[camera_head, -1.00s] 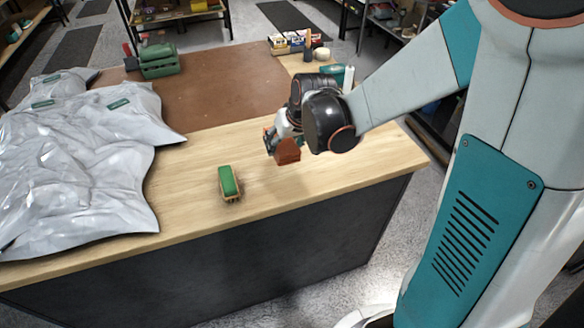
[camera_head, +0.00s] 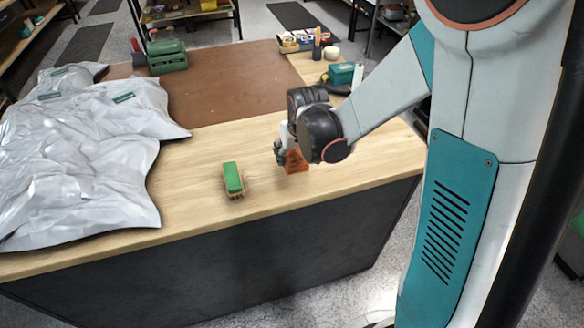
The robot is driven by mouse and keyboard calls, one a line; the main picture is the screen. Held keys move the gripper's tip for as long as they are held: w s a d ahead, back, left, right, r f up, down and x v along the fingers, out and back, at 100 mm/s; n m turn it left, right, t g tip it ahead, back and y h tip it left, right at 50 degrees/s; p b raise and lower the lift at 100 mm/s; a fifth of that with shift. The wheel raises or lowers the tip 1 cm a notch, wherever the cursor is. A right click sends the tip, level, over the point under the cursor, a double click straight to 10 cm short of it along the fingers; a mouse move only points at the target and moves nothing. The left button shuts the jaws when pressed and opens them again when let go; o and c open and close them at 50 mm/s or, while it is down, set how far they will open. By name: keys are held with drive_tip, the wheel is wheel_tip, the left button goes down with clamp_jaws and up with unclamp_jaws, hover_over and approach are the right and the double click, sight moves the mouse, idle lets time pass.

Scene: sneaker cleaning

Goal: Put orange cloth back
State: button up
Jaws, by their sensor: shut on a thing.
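The orange cloth (camera_head: 297,161) hangs at my gripper (camera_head: 284,153), over the right part of the wooden table. My gripper is shut on it. My wrist hides part of the gripper and cloth. I cannot tell whether the cloth touches the tabletop. The cloth is to the right of a green-topped brush.
The green-topped brush (camera_head: 233,179) stands on the table (camera_head: 200,213) near its front edge. Silver bags (camera_head: 75,165) cover the left side. A brown mat (camera_head: 215,85) lies behind. A green caddy (camera_head: 167,52), small boxes (camera_head: 297,40) and a teal box (camera_head: 341,74) stand at the back.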

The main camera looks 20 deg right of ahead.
wheel_tip(320, 180, down, 6)
drive_tip(key=shift+r+b, duration=0.1)
drive_tip(key=shift+b, duration=0.7)
drive_tip(key=shift+r, duration=0.1)
drive_tip(key=o, duration=1.1)
drive_tip(key=p+v, duration=0.3)
drive_tip(key=v, duration=0.9)
drive_tip(key=shift+s+r+p, duration=0.15)
drive_tip(key=shift+p, duration=0.25)
drive_tip(key=s+r+t, duration=0.1)
drive_tip(key=s+r, duration=0.3)
drive_tip(key=s, duration=0.1)
drive_tip(key=s+r+t, duration=0.1)
drive_tip(key=s+r, duration=0.3)
drive_tip(key=s, duration=0.2)
drive_tip(key=s+r, duration=0.4)
drive_tip(key=s, duration=0.2)
drive_tip(key=shift+s+r+t, duration=0.15)
drive_tip(key=shift+s+t, duration=0.05)
drive_tip(key=shift+t, duration=0.2)
